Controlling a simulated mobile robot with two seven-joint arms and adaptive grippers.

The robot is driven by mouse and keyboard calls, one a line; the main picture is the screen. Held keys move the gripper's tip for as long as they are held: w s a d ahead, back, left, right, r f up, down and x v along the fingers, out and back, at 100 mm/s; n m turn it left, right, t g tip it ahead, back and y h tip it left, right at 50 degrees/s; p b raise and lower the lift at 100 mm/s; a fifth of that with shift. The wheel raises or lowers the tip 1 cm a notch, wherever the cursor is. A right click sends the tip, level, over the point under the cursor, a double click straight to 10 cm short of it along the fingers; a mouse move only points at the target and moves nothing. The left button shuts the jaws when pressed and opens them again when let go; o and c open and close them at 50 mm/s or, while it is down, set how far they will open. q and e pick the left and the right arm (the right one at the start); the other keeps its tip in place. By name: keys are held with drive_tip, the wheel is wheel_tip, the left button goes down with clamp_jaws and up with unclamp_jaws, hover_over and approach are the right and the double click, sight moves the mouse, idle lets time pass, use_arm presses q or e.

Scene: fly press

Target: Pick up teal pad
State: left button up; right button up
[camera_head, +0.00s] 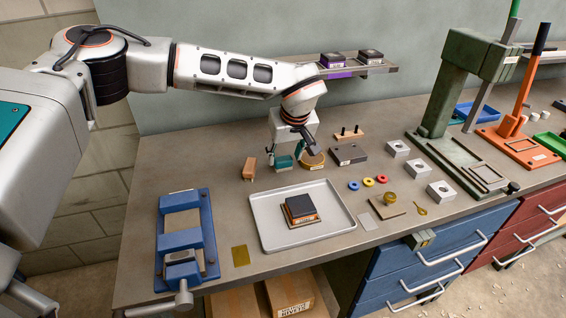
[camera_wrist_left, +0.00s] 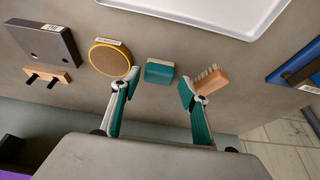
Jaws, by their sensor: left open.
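The teal pad (camera_wrist_left: 159,72) is a small teal block with a pale top edge, lying on the bench in the left wrist view. It also shows in the head view (camera_head: 284,163), partly crowded by my gripper. My left gripper (camera_wrist_left: 159,90) is open, with its teal-lined fingers spread on either side of the pad's line and the pad just beyond the fingertips. In the head view my left gripper (camera_head: 292,154) points down over the bench at the pad. Contact with the pad cannot be made out. My right gripper is not in view.
A round yellow-rimmed disc (camera_wrist_left: 110,60) lies close to one finger, and a wooden brush (camera_wrist_left: 210,80) close to the other. A grey tray (camera_head: 262,238) holding a dark block (camera_head: 299,207) is in front. A blue vise (camera_head: 172,225) stands left and a green press (camera_head: 450,100) right.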

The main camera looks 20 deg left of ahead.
sight(284, 159)
use_arm(q)
drive_tip(key=x, duration=0.3)
drive_tip(key=shift+w+a+f, duration=0.1)
drive_tip(key=shift+w+f, duration=0.05)
drive_tip(key=shift+f, duration=0.15)
drive_tip(key=shift+w+f, duration=0.15)
drive_tip(key=shift+f, duration=0.05)
drive_tip(key=c, duration=0.9)
drive_tip(key=shift+o, duration=0.2)
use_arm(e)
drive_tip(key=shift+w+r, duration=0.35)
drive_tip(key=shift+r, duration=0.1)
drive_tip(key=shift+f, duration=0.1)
use_arm(q)
drive_tip(key=shift+r, duration=0.15)
drive_tip(key=shift+r, duration=0.2)
wheel_tip(284, 159, up, 19)
drive_tip(key=shift+r, duration=0.2)
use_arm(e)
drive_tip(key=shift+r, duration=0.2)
